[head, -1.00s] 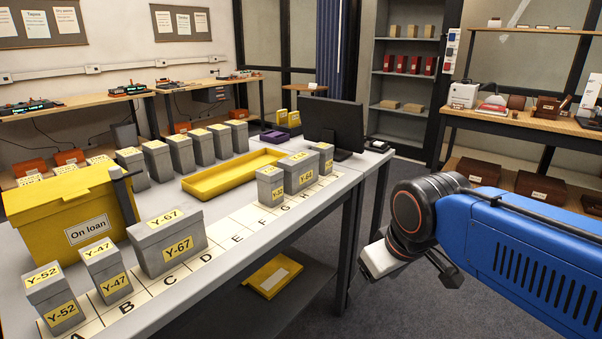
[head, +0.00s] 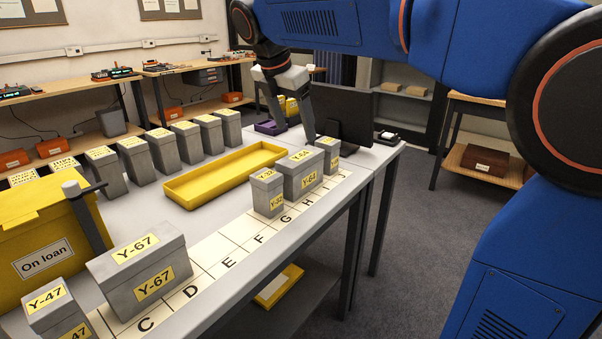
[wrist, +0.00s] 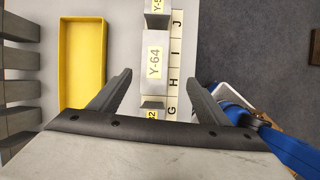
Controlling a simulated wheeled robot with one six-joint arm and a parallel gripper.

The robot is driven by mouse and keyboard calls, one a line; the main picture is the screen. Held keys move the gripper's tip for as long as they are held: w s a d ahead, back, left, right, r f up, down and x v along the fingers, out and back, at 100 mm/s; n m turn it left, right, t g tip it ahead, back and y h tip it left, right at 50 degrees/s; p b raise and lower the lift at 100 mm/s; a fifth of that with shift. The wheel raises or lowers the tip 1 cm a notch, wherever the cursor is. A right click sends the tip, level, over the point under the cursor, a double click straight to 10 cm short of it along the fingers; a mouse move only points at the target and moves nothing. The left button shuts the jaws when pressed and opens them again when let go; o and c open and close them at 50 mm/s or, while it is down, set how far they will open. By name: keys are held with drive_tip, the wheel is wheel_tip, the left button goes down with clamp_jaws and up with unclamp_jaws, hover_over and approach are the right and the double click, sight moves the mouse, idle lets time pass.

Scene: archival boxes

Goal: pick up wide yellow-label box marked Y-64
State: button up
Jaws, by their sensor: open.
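The wide grey box marked Y-64 (head: 302,174), with yellow labels, stands upright on the lettered strip near the table's right end. Narrower grey boxes stand close on either side, one in front (head: 267,194) and one behind (head: 328,154). In the wrist view, the Y-64 box (wrist: 155,66) lies between the lines of the two fingers, seen from above. My gripper (head: 293,128) is open and empty, pointing down above the table. In the wrist view my gripper (wrist: 159,81) has its fingers spread to either side of the row, apart from the box; its height above it is hard to judge.
A yellow tray (head: 172,192) lies left of the row. A dark monitor (head: 343,115) stands behind it. The grey Y-67 box (head: 139,270) and the yellow On loan box (head: 45,235) are at the front left. The strip (head: 233,246) between Y-67 and the row is bare.

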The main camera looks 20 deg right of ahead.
sight(300, 155)
drive_tip(key=shift+n, duration=0.5)
drive_tip(key=x, duration=0.7)
drive_tip(key=w+x, duration=0.1)
drive_tip(key=x, duration=0.3)
drive_tip(key=shift+w+a+f, duration=0.15)
drive_tip(key=shift+a+f, duration=0.05)
drive_tip(key=shift+a, duration=0.05)
drive_tip(key=shift+s+x, duration=0.2)
drive_tip(key=shift+x, duration=2.5)
drive_tip(key=shift+f, duration=0.25)
drive_tip(key=shift+c, duration=0.3)
drive_tip(key=c, duration=1.5)
drive_tip(key=shift+o, duration=0.2)
drive_tip(key=shift+r, duration=0.1)
